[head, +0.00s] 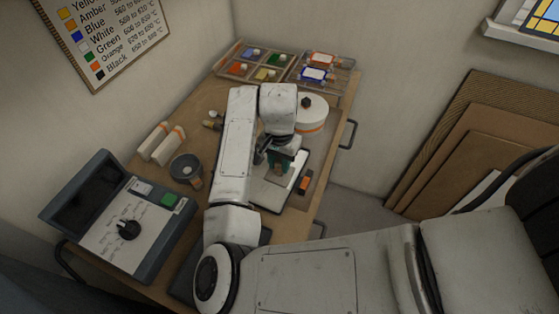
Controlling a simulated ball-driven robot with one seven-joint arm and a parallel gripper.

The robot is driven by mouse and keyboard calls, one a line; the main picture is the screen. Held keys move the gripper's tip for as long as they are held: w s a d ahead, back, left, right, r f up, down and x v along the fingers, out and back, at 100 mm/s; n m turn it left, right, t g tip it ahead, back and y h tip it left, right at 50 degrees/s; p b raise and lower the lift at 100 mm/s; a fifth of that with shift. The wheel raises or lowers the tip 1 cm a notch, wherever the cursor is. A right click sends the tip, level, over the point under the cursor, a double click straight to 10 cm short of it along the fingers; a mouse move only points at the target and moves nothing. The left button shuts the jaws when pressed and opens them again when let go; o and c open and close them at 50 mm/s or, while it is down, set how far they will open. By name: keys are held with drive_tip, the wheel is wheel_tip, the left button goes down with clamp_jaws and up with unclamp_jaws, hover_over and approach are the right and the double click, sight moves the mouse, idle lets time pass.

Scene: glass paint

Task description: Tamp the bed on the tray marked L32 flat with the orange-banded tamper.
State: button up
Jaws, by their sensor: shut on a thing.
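My gripper (282,153) points down at the middle of the table, over a pale flat tray or plate (268,196). It is shut on a small teal and tan thing (284,170), mostly hidden by the fingers. I cannot make out an orange band on it, so I cannot confirm it is the tamper. I cannot tell whether it touches the surface below. A small orange piece (304,184) is at the pale tray's right side. No L32 mark is readable, and the bed is not clearly visible.
A white round drum (311,117) with an orange band and dark knob stands behind my gripper. Trays of coloured material (262,67) fill the back. At left are two white blocks (160,142), a grey bowl (185,167) and a control box (134,230) with a dial.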

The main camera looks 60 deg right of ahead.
drive_tip(key=shift+r+p, duration=0.45)
drive_tip(key=shift+r, duration=0.6)
drive_tip(key=shift+a, duration=0.1)
drive_tip(key=shift+s+a, duration=0.1)
drive_tip(key=shift+a, duration=0.95)
drive_tip(key=shift+s+a, duration=0.2)
drive_tip(key=shift+a, duration=0.75)
drive_tip(key=shift+s+a, duration=0.15)
drive_tip(key=shift+a, duration=0.8)
drive_tip(key=shift+f+b, duration=0.15)
drive_tip(key=shift+b, duration=0.2)
drive_tip(key=shift+f+b, duration=0.5)
drive_tip(key=shift+f, duration=0.15)
drive_tip(key=shift+f, duration=0.35)
